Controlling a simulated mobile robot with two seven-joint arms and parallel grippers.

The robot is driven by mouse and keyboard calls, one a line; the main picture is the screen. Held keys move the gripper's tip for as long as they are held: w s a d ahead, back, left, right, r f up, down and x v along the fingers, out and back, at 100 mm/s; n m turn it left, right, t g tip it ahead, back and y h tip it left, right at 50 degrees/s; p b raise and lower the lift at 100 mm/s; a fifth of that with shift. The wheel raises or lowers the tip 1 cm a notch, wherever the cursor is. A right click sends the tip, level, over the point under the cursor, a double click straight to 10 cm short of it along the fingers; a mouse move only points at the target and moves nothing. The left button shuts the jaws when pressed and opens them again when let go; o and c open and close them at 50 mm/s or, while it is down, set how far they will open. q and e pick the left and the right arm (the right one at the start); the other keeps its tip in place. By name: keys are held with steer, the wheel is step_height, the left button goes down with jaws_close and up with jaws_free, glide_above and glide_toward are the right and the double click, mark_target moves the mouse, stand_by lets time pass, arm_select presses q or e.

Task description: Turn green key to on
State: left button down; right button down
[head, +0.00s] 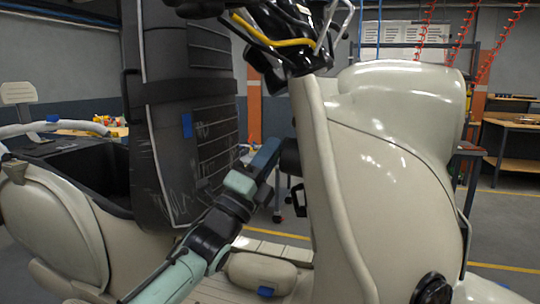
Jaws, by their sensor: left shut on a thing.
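A cream scooter (385,170) stands with its front shield at centre right. A black round housing (290,157) sticks out from the inner side of the shield. My left gripper (276,153) reaches up from the lower left, with its tip at this housing. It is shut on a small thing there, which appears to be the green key. The key itself is hidden behind the gripper, so its turn angle cannot be told. My right gripper is not in view.
A tall black seat-like panel (185,110) with straps stands close to the left of my arm. A black hook (299,200) sits below the housing. Handlebar parts and cables (285,40) hang above. A cream padded block (262,273) lies on the floorboard below.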

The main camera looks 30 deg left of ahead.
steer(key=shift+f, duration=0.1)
arm_select(q)
steer(key=shift+f+m+t+h+b, duration=0.1)
steer(key=shift+m+t+h+b, duration=0.2)
steer(key=shift+b, duration=0.1)
steer(key=c, duration=1.1)
jaws_free()
steer(key=shift+o, duration=0.2)
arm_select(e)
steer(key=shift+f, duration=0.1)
arm_select(q)
steer(key=shift+s, duration=0.15)
steer(key=v, duration=1.3)
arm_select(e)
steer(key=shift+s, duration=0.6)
arm_select(q)
steer(key=shift+s, duration=0.1)
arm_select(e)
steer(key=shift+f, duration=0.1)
